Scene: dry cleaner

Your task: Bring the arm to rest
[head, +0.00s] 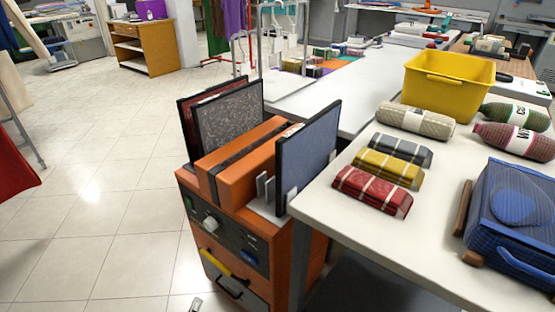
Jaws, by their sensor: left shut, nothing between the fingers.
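Only a small grey tip of my left gripper (196,304) shows, at the bottom edge of the head view, left of the centre. It is shut and holds nothing. It appears low, in front of the orange cabinet, and apart from the things on the table. The rest of my left arm is out of the picture. My right gripper is not in view.
An orange machine (240,160) with upright panels stands left of the white table (350,215). The table bears folded red (372,190), yellow (388,167) and grey (401,149) cloths, a yellow bin (448,88) and a blue case (515,215). Tiled floor at left is clear.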

